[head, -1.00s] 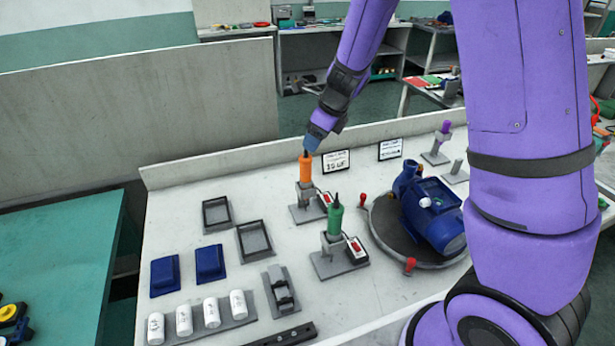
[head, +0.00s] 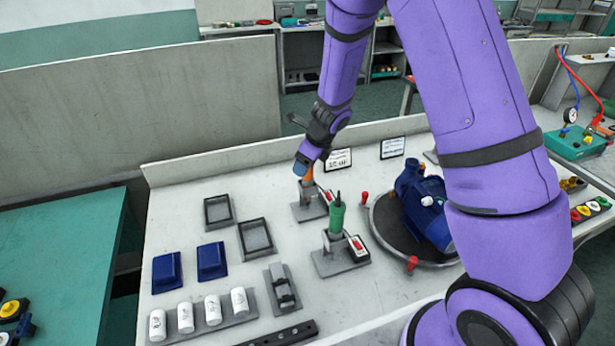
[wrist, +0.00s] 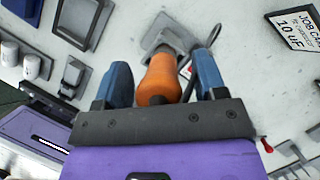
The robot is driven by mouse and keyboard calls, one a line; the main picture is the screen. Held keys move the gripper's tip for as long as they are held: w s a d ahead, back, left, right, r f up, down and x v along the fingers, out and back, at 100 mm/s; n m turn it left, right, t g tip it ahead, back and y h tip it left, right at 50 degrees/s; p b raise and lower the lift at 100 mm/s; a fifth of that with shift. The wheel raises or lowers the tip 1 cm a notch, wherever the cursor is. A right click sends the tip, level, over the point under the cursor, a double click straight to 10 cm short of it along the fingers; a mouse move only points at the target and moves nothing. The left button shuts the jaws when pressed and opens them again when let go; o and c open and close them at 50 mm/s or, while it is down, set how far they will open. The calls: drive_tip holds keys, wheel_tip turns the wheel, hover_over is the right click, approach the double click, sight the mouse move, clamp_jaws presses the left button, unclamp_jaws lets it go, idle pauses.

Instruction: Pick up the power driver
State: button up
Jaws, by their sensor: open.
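An orange-handled driver (head: 308,176) stands upright in a grey stand (head: 308,209) at the back of the workbench. A green-handled driver (head: 337,216) stands in a similar stand in front of it. The task's power driver is not marked out between them. My gripper (head: 303,166) is low over the orange driver and hides its upper part in the head view. In the wrist view my gripper (wrist: 160,88) is open, with one blue finger on each side of the orange driver (wrist: 161,78). I cannot tell whether either finger touches it.
A blue pump (head: 428,210) sits on a dark round plate to the right. Two label cards (head: 338,160) stand behind the orange driver.

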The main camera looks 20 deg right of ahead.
drive_tip(key=shift+f, duration=0.25)
drive_tip(key=c, duration=1.1)
drive_tip(key=shift+o, duration=0.2)
drive_tip(key=shift+w+r, duration=0.1)
drive_tip(key=shift+r, duration=0.1)
wheel_tip(320, 180, up, 23)
drive_tip(key=shift+f, duration=0.15)
idle(0.4)
